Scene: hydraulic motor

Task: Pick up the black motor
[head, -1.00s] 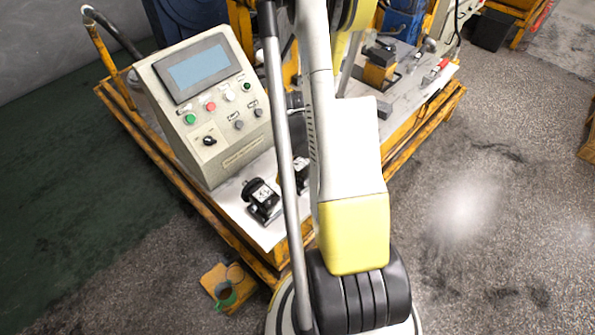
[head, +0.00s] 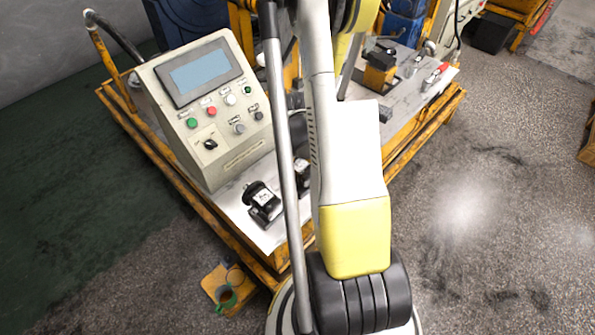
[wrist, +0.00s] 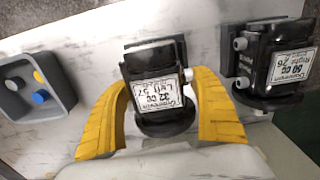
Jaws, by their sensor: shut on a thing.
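A black motor (wrist: 152,70) with a white label reading "32 cc Left 57" stands between the yellow fingers of my gripper (wrist: 160,82) in the wrist view. My gripper is shut on it, one finger on each side. A second black motor (wrist: 275,60), labelled "50 cc Right 26", stands just right of the right finger. In the head view one black motor (head: 263,203) stands on the white tabletop, with no fingers around it. Another (head: 303,174) is partly hidden behind my arm. My gripper is hidden there.
A grey control panel (head: 215,140) with a screen and buttons stands left of the motors. A grey box with coloured buttons (wrist: 38,88) is at the left in the wrist view. The table's yellow frame (head: 185,190) edges the work area.

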